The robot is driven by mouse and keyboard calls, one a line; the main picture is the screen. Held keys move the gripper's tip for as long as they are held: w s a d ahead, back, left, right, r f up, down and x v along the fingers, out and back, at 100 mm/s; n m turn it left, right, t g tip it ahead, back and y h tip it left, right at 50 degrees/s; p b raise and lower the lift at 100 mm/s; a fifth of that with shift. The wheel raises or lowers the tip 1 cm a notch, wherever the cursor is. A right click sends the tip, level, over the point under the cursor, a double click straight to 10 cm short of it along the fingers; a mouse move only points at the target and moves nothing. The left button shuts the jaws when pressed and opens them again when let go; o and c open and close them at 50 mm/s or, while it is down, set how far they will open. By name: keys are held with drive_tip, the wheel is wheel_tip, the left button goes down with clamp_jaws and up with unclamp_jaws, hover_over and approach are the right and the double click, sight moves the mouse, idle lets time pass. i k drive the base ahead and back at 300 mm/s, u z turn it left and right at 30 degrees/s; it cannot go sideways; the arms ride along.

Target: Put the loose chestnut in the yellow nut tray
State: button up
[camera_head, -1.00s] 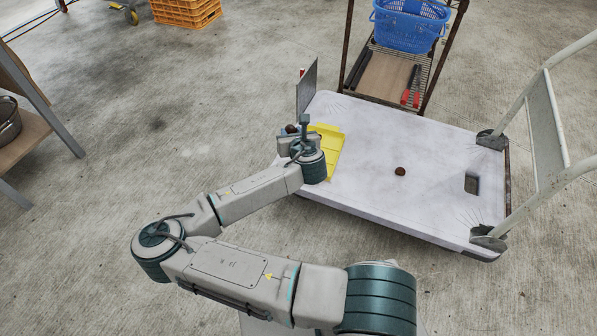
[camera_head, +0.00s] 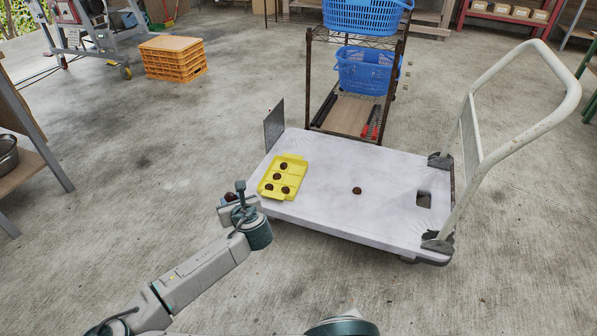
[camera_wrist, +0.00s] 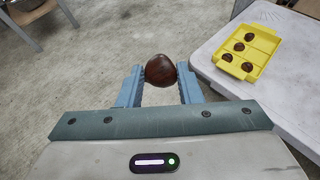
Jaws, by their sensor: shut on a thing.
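My gripper (camera_wrist: 160,82) is shut on a brown chestnut (camera_wrist: 160,70), which sits between the two blue fingertips. In the head view my gripper (camera_head: 227,200) is beyond the cart's near left edge, with the held chestnut (camera_head: 231,196) partly showing. The yellow nut tray (camera_head: 297,173) lies on the white cart top, to the right of my gripper and apart from it. It holds several chestnuts, and some compartments are empty. In the wrist view the tray (camera_wrist: 263,48) is at the upper right. Another chestnut (camera_head: 357,191) lies loose on the cart, right of the tray.
A rack with blue baskets (camera_head: 362,72) stands behind. Orange crates (camera_head: 173,57) stand at the back left. The floor left of the cart is clear.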

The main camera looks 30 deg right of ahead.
sight(290, 184)
drive_tip(key=z, duration=0.7)
drive_tip(key=i, duration=0.6)
drive_tip(key=z, duration=0.95)
drive_tip(key=i, duration=0.4)
drive_tip(key=z, duration=0.2)
